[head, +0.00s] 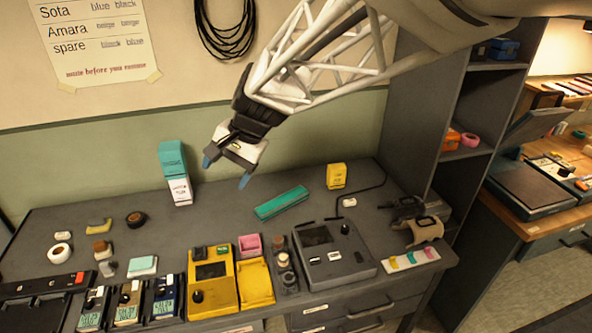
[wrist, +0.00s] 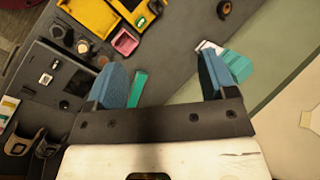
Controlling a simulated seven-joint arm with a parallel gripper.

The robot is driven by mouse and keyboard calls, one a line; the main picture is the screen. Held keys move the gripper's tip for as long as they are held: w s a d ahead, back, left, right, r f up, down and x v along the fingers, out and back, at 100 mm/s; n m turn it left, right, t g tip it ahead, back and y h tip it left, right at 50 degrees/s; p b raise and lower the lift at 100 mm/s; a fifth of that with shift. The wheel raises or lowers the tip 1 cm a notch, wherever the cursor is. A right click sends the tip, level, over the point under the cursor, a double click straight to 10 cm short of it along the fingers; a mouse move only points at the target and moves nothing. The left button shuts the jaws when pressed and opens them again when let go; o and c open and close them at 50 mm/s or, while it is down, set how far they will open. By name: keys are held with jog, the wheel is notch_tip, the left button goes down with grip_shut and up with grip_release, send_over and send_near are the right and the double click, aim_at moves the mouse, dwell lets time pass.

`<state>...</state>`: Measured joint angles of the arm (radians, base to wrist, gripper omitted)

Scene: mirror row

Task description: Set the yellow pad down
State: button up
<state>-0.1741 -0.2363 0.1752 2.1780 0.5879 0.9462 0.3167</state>
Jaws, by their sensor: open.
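A small yellow block (head: 336,176) with a dark label stands upright at the back of the desk in the head view; it looks like the yellow pad. A flat yellow panel (head: 256,283) also lies at the front, beside a yellow device. My gripper (head: 227,170) is open and empty, in the air above the back of the desk, left of the yellow block and apart from it. In the wrist view my gripper's blue fingers (wrist: 162,72) are spread wide with nothing between them. The yellow block does not show in the wrist view.
A teal bar (head: 282,202) lies left of the yellow block. A teal and white stack (head: 175,172) stands by the wall. A dark device (head: 334,256) and the yellow device (head: 211,284) fill the front. A shelf unit (head: 440,110) bounds the right.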

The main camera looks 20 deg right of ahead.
jog(key=s+d+n+t+h, duration=0.1)
jog(key=s+d+n+h, duration=0.1)
jog(key=s+d, duration=0.6)
jog(key=s+d+f+n+h, duration=0.1)
jog(key=s+d+n+h, duration=0.2)
jog(key=s+d, duration=0.6)
jog(key=s, duration=0.4)
jog(key=shift+s+d+f+t+h, duration=0.25)
jog(key=shift+s+t+h, duration=0.1)
jog(key=shift+t+h, duration=0.05)
